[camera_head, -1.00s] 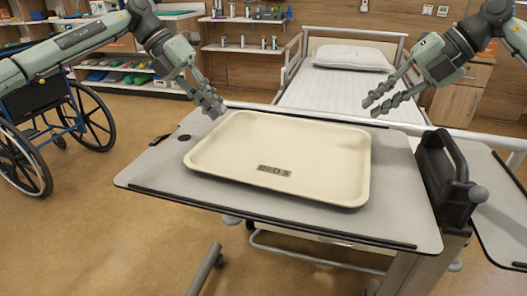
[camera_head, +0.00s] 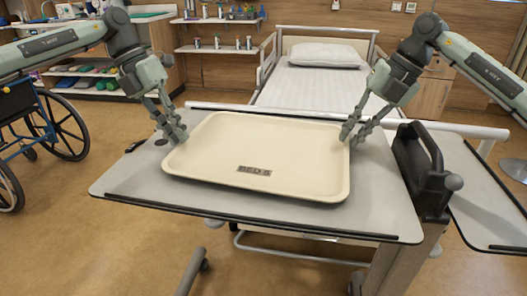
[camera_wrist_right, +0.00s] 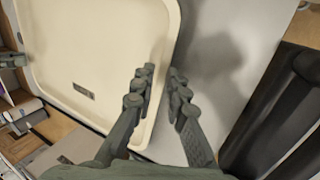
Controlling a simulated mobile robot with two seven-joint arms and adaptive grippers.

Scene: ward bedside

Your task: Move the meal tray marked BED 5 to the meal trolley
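The cream meal tray (camera_head: 250,150), with a dark label (camera_head: 254,171) reading BED 5, lies flat on a grey overbed table (camera_head: 130,180). My left gripper (camera_head: 176,134) is at the tray's back left rim, its fingers slightly apart. My right gripper (camera_head: 350,134) is at the tray's right rim. In the right wrist view my right gripper (camera_wrist_right: 162,75) has its fingers apart, one over the tray (camera_wrist_right: 95,60) side and one outside the rim, with a gap between. The label (camera_wrist_right: 84,90) shows there too. I cannot identify a meal trolley for certain.
A black handled unit (camera_head: 422,170) stands at the table's right end, close to my right gripper. Another grey surface (camera_head: 485,200) lies beyond it. A bed (camera_head: 315,90) is behind, a wheelchair (camera_head: 45,130) at left.

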